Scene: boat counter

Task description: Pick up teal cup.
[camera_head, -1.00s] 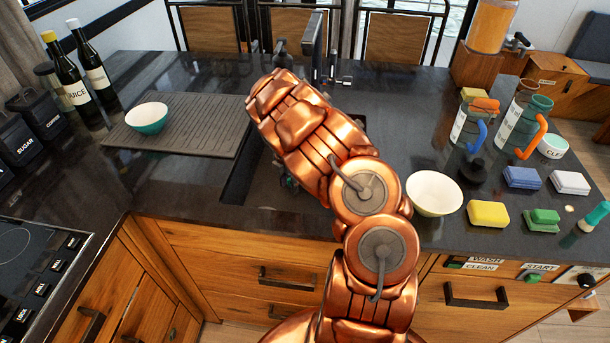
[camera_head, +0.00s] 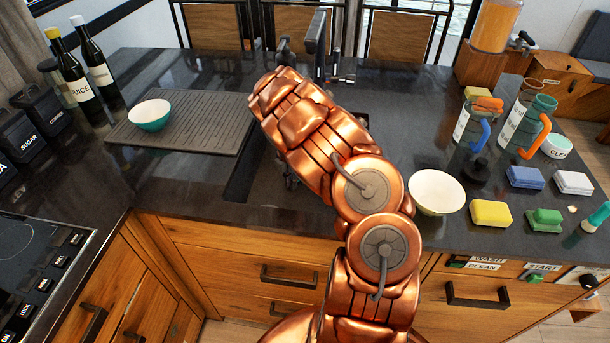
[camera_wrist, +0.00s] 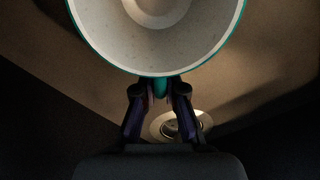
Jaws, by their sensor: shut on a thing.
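The teal cup (camera_wrist: 158,66) fills the top of the wrist view, its pale speckled inside facing the camera and its teal rim cut off by the frame's top edge. My gripper (camera_wrist: 160,90) is shut on a small teal part at the cup's near side, which looks like its handle. The cup is over the sink basin, with the drain (camera_wrist: 180,125) visible below. I cannot tell how far it is above the basin floor. In the head view my arm hides the cup and gripper.
A teal bowl (camera_head: 149,115) sits on the grey drying mat (camera_head: 190,136) at left. A cream bowl (camera_head: 437,192) stands right of the sink, near several sponges and two bottles with coloured handles. The black faucet (camera_head: 316,48) rises behind my arm.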

